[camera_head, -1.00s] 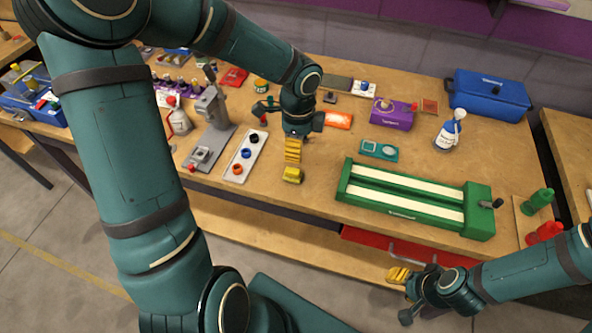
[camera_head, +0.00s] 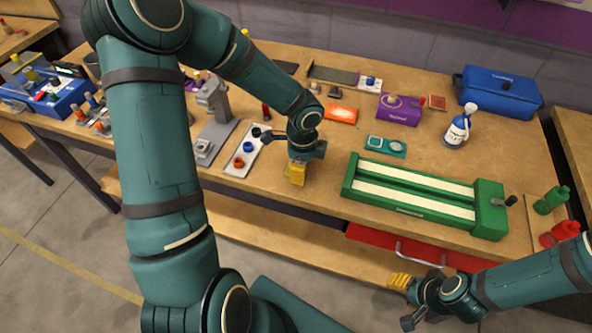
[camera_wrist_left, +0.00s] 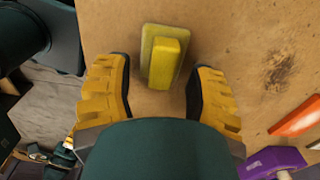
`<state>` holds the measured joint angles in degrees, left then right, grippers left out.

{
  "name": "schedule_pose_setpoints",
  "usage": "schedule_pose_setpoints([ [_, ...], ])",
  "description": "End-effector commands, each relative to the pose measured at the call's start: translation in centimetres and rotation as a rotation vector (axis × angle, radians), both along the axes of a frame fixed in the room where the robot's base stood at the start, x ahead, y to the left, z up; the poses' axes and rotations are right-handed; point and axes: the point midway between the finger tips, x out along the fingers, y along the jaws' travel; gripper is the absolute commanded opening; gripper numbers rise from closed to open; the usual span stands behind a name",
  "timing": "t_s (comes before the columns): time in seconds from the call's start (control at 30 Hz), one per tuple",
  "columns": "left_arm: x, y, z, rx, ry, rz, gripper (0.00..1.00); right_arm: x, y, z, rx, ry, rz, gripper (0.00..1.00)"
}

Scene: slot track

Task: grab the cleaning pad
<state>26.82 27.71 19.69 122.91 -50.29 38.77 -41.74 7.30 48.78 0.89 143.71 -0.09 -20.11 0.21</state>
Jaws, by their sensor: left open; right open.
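The yellow cleaning pad (camera_wrist_left: 163,62), a flat base with a raised grip, lies on the wooden bench top in the left wrist view. My left gripper (camera_wrist_left: 158,88) is open and empty, its yellow fingers on either side of the pad's near end in that view. I cannot tell how high the fingertips are above the bench. In the head view, my left gripper (camera_head: 296,176) is over the bench near its front edge and largely hides the pad. My right gripper (camera_head: 398,281) is open and empty, low in front of the bench.
A green slotted track (camera_head: 420,196) lies to the right of my left gripper. A white tray with colored rings (camera_head: 246,150) is close on its left. An orange item (camera_head: 342,114), a teal case (camera_head: 385,146) and a purple box (camera_head: 398,110) are behind.

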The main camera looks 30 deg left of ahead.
Motion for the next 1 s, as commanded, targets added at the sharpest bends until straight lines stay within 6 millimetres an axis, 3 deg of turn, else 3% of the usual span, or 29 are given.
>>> schedule_pose_setpoints([
  [0.17, 0.0, 0.0, 0.1, 0.000, 0.000, 0.001, 0.57, 0.0, 0.0, 0.1, 0.000, -0.001, 0.000, 0.47],
  [0.3, 0.0, 0.0, 0.1, 0.000, 0.000, 0.001, 0.08, 0.0, 0.0, 0.1, 0.000, -0.001, 0.000, 0.47],
  [0.33, 0.0, 0.0, 0.1, 0.000, 0.000, 0.001, 0.00, 0.0, 0.0, 0.1, 0.000, -0.001, 0.000, 0.47],
  [0.77, 0.0, 0.0, 0.3, 0.000, 0.000, 0.001, 0.00, 0.0, 0.0, 0.2, 0.000, 0.000, 0.000, 0.47],
  [1.0, 0.1, 0.1, 4.1, 0.002, -0.004, 0.003, 0.00, -0.2, 0.0, 1.6, 0.001, 0.005, 0.001, 0.47],
])
